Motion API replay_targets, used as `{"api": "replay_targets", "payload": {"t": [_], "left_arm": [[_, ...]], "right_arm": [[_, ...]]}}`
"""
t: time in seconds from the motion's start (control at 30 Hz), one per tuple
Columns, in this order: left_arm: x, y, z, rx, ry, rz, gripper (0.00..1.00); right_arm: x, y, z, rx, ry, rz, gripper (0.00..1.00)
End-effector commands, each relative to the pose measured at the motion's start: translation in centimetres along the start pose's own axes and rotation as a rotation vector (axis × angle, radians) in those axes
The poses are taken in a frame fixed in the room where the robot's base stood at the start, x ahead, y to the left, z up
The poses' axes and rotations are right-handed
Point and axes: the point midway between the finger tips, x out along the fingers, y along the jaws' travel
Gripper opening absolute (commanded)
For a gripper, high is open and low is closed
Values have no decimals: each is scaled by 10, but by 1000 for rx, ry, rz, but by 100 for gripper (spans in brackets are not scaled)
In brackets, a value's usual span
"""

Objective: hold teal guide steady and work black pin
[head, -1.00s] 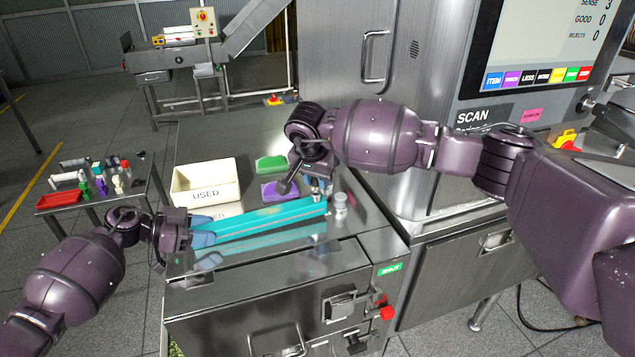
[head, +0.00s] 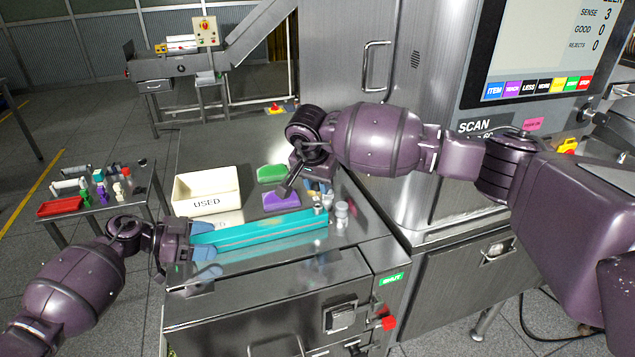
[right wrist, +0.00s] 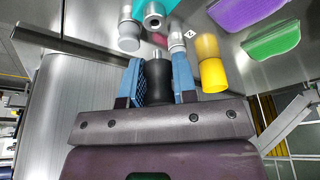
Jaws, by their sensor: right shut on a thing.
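The teal guide (head: 265,233) is a long bar lying across the steel bench top. My left gripper (head: 203,240) is at its left end, with blue fingertips on either side of the bar; whether they press on it cannot be told. My right gripper (right wrist: 158,82) is shut on the black pin (right wrist: 157,76) in the right wrist view, with a blue finger on each side. The pin's metal tip points away from the gripper, near the guide's right end, which shows in teal at the top of that view. In the head view my right arm hides the pin.
A cream box marked USED (head: 205,195) stands behind the guide. Green (head: 272,173) and purple (head: 282,202) pads lie near my right gripper. A small metal cylinder (head: 341,215) stands at the guide's right end. A yellow cylinder (right wrist: 209,68) is close beside my right gripper.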

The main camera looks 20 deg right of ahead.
Motion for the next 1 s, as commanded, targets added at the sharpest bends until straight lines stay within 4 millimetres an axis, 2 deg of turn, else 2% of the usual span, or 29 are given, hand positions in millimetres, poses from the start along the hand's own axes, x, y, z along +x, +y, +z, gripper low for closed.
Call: {"api": "replay_targets", "payload": {"t": [0.27, 0.43, 0.57, 0.8, 1.0], "left_arm": [[0, 0, -2, 2, 2, -1, 68], [-10, -1, -2, 3, 1, -2, 68], [-30, -1, -1, 4, -1, -2, 68], [-77, -1, -1, 2, -1, -2, 68], [-106, 0, -1, 2, -1, -1, 68]], "right_arm": [[0, 0, 0, 0, 0, 0, 0], [0, 0, 0, 0, 0, 0, 0], [0, 0, 0, 0, 0, 0, 0], [0, 0, 0, 0, 0, 0, 0], [0, 0, 0, 0, 0, 0, 0]]}}
